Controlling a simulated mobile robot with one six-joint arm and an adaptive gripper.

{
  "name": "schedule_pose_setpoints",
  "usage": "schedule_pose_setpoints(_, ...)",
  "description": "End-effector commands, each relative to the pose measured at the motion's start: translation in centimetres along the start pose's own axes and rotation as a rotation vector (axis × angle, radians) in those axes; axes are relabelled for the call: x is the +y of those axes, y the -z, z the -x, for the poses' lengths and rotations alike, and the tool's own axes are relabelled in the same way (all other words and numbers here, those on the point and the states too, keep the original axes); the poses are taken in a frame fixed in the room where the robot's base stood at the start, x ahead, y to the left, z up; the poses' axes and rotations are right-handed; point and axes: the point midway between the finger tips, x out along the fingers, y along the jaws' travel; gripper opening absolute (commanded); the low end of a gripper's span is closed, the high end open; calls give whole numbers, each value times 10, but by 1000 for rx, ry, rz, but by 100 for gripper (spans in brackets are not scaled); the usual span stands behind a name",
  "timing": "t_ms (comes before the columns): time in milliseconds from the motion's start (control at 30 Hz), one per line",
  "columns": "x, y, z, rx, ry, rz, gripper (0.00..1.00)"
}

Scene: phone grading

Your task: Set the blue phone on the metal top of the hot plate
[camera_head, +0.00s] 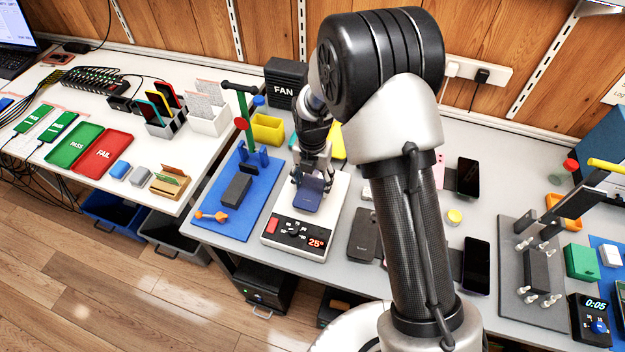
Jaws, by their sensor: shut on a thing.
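The blue phone (308,194) is between the fingers of my gripper (311,176), which is shut on its far end. The phone is over the hot plate (333,215), a white box with a dark control panel, a red switch and a display reading 25°. I cannot tell whether the phone touches the top or hangs just above it.
A blue mat (220,221) with a dark block and an orange piece lies left of the hot plate. A dark phone (364,235) lies to its right. The black FAN box (286,82) and a yellow bin (267,129) stand behind. My arm hides part of the bench.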

Motion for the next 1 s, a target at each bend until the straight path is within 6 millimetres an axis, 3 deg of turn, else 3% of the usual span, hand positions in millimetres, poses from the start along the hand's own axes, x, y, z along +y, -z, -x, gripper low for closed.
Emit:
schedule_pose_setpoints(167, 0, 0, 0, -1, -1, 0, 30)
schedule_pose_setpoints(200, 0, 0, 0, -1, -1, 0, 59)
schedule_pose_setpoints(500, 0, 0, 0, -1, 0, 0, 79)
schedule_pose_setpoints(800, 0, 0, 0, 0, 0, 0, 82)
schedule_pose_setpoints(1000, 0, 0, 0, 0, 0, 0, 95)
